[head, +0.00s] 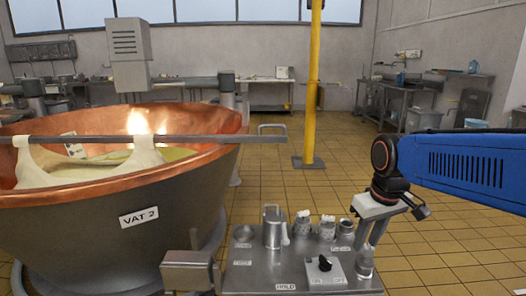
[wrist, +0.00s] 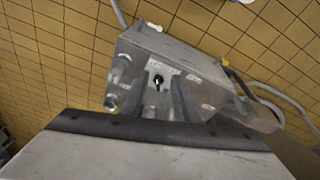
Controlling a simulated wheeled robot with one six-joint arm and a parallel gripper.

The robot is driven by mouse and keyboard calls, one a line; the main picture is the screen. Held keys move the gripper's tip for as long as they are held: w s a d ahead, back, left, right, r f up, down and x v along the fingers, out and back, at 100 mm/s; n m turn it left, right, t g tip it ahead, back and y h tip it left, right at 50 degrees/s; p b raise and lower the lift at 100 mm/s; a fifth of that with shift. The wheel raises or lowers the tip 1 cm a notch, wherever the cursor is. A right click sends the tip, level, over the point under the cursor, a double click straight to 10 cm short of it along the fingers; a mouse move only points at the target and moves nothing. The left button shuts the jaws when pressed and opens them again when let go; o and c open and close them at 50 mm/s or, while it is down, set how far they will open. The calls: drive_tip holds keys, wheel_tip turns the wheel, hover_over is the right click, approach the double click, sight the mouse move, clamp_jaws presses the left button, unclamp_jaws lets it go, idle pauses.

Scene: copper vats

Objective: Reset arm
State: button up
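My arm comes in from the right in the head view, with a blue forearm. My gripper (head: 368,243) points down at the right end of a steel cart (head: 250,262). In the wrist view, my gripper (wrist: 164,84) has its two fingers apart, with nothing between them in grasp. A black knob (wrist: 157,83) on a small panel shows beyond the gap. The knob also shows in the head view (head: 325,263), left of my gripper. A glass jar (head: 365,262) stands just below the fingers; contact cannot be told.
The copper vat (head: 110,186), labelled VAT 2, fills the left, with a bar and white cloth across it. A metal jug (head: 272,228) and several small containers stand on the cart. A yellow post (head: 313,80) rises behind. Tiled floor is open at centre and right.

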drive_tip(key=s+d+f+m+t, duration=0.1)
drive_tip(key=s+f, duration=0.1)
drive_tip(key=s, duration=0.5)
drive_tip(key=s+d+f+m+t, duration=0.1)
drive_tip(key=s+f+m, duration=0.1)
drive_tip(key=s, duration=0.6)
drive_tip(key=shift+s+d+f+t, duration=0.15)
drive_tip(key=shift+d+f+t, duration=0.1)
drive_tip(key=shift+d+t, duration=0.05)
drive_tip(key=shift+o, duration=0.5)
